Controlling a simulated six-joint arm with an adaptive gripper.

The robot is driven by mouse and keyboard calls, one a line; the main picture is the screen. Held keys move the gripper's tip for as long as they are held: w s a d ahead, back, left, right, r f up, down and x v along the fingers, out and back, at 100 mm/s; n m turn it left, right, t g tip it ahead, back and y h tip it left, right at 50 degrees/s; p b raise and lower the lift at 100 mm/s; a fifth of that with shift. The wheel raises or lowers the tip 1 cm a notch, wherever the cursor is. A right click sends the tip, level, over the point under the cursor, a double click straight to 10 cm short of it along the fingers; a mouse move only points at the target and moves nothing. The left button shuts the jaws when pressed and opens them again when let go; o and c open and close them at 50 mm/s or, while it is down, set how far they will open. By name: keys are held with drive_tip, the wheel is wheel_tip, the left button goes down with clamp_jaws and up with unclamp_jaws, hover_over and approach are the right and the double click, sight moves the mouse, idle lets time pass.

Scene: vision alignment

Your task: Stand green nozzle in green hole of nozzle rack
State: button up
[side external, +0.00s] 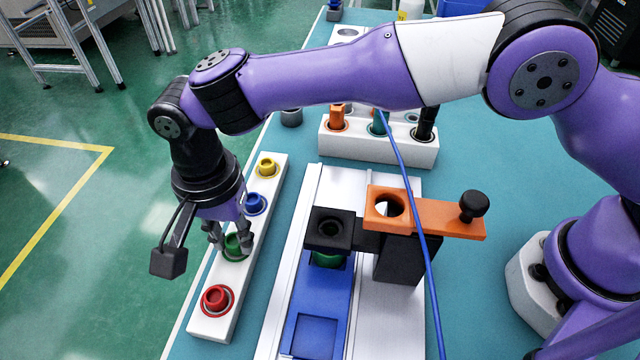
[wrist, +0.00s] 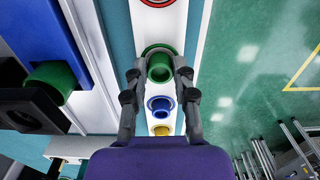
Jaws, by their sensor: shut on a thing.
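The nozzle rack (side external: 222,271) is a long white bar with coloured round places in a row. My gripper (side external: 232,241) points down over its green place and is shut on the green nozzle (wrist: 160,69), one finger on each side. The nozzle is upright or nearly so. The green ring of the hole (wrist: 152,47) shows around and beyond it in the wrist view. The fingers partly hide the nozzle in the side view, and I cannot tell how deep it sits.
The rack also holds red (side external: 216,298), blue (side external: 256,203) and yellow (side external: 267,167) nozzles. To the right, a black block (side external: 329,229) stands over another green cylinder (side external: 327,259) on a blue fixture (side external: 322,299). An orange plate (side external: 440,222) and white block (side external: 375,146) are nearby.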

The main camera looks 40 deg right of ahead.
drive_tip(key=shift+f, duration=0.3)
drive_tip(key=o, duration=1.2)
drive_tip(key=shift+r, duration=0.15)
drive_tip(key=shift+r, duration=3.35)
